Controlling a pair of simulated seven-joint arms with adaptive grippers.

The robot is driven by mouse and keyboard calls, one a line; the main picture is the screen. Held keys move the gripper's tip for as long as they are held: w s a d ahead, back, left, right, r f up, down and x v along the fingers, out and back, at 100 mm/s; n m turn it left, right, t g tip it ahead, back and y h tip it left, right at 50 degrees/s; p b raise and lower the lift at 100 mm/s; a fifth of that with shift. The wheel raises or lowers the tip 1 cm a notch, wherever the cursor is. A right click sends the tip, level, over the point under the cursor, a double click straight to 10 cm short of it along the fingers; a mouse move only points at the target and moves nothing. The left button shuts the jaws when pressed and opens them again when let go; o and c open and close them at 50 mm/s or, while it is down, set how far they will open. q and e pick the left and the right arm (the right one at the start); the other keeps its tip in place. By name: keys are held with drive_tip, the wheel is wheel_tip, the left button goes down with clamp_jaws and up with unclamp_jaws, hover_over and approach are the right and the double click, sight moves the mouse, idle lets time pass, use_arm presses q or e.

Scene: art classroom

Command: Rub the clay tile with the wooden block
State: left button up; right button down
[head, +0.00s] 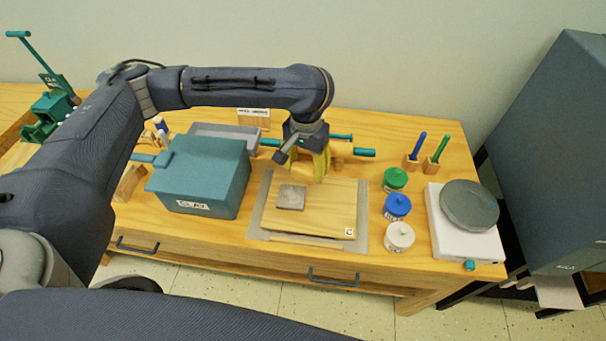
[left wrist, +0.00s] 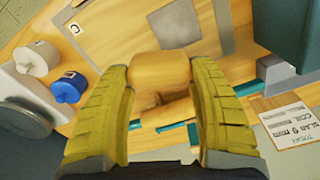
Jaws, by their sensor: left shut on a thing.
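The clay tile (head: 291,197) is a flat grey square lying on a pale wooden board (head: 325,215). It also shows at the top of the left wrist view (left wrist: 174,22). My left gripper (head: 320,174), with yellow fingers, is over the back right part of the board, to the right of and behind the tile. In the left wrist view its fingers are shut on the wooden block (left wrist: 160,66), apart from the tile. The block is mostly hidden by the fingers in the head view. My right gripper is not in view.
A teal lidded box (head: 200,172) stands left of the board. Green (head: 394,180), blue (head: 397,207) and white (head: 399,237) jars stand at its right, then a white-based turntable (head: 468,210). Rolling pins with teal handles (head: 363,153) lie behind. The board's front is clear.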

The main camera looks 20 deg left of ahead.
use_arm(q)
drive_tip(key=shift+w+d+f, duration=0.1)
drive_tip(key=shift+f, duration=2.8)
drive_tip(key=shift+f, duration=1.05)
drive_tip(key=shift+s+a+r, duration=0.1)
drive_tip(key=shift+s+a, duration=0.05)
drive_tip(key=shift+a, duration=0.8)
drive_tip(key=shift+s+a+r, duration=0.1)
drive_tip(key=shift+a, duration=0.85)
drive_tip(key=shift+s+a+f, duration=0.1)
drive_tip(key=shift+s+a, duration=0.05)
drive_tip(key=shift+a, duration=0.75)
drive_tip(key=shift+s+a+f, duration=0.1)
drive_tip(key=shift+s+a, duration=0.05)
drive_tip(key=shift+a, duration=0.7)
drive_tip(key=shift+d, duration=0.1)
drive_tip(key=shift+w+d, duration=0.15)
drive_tip(key=shift+d, duration=0.75)
drive_tip(key=shift+w+d, duration=0.15)
drive_tip(key=shift+d, duration=0.75)
drive_tip(key=shift+d, duration=0.1)
